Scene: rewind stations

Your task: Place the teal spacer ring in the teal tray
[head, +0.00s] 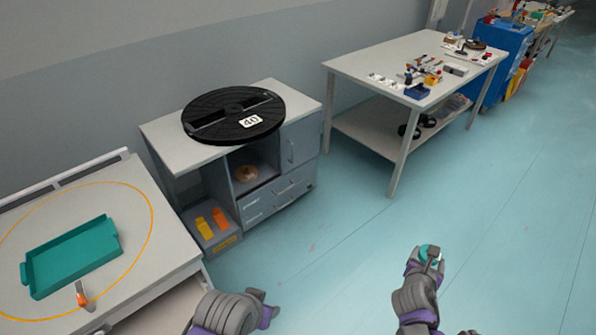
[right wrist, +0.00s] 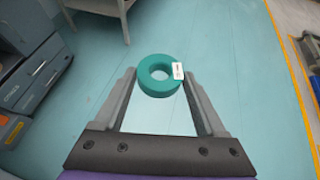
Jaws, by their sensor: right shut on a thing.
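The teal spacer ring (right wrist: 147,84) is a thick ring with a white label, held between the fingertips of my right gripper (right wrist: 160,82) in the right wrist view. In the head view the ring (head: 430,252) shows at the end of my right arm, above open floor, with my right gripper (head: 429,259) partly covering it. The teal tray (head: 72,257) lies on the table at the far left and looks empty. My left arm shows at the bottom centre of the head view, right of that table; its fingertips cannot be made out.
The tray's table (head: 165,237) has an orange circle and a small orange-handled item (head: 81,295). A grey cabinet (head: 293,105) carrying a large black reel (head: 215,108) stands beyond it. A second table (head: 345,69) with small parts stands farther right. The floor (head: 345,240) between is clear.

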